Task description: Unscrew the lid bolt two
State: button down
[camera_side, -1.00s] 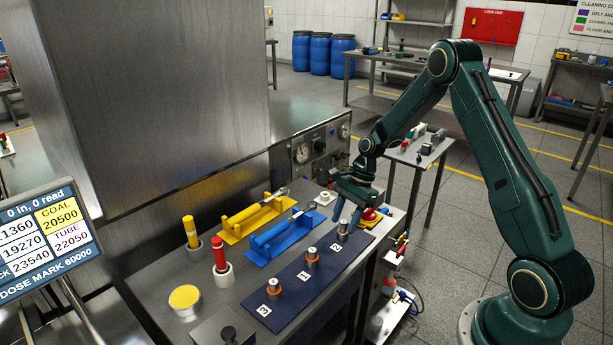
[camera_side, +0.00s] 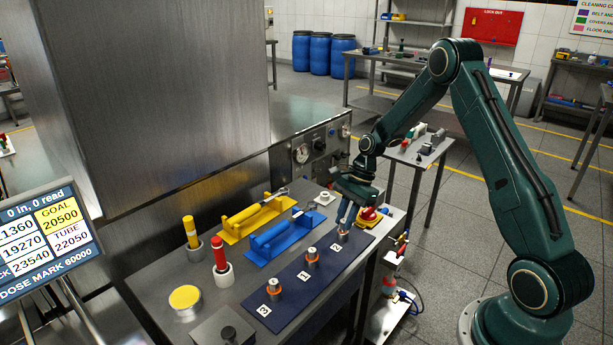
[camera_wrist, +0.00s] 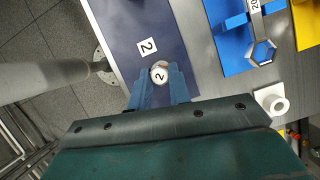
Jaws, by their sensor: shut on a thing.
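Lid bolt two (camera_wrist: 159,75) has a pale round top marked 2 and stands between my fingers in the wrist view. In the side view its orange base (camera_side: 343,237) shows below the fingertips, at the far right end of the dark blue mat (camera_side: 290,290). My gripper (camera_side: 346,217) points down over it and is shut on its upper part. The fingers hide most of the bolt in the side view. The printed number 2 label (camera_wrist: 147,47) lies beside it on the mat.
Bolt one (camera_side: 312,256) and bolt three (camera_side: 274,287) stand along the same mat. A blue holder (camera_side: 280,237) with a spanner and a yellow holder (camera_side: 252,216) lie behind. A red button (camera_side: 369,214) is close to the right of my gripper.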

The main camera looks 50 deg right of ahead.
jog(key=shift+r, duration=0.4)
jog(key=shift+r, duration=1.05)
jog(key=shift+r, duration=0.2)
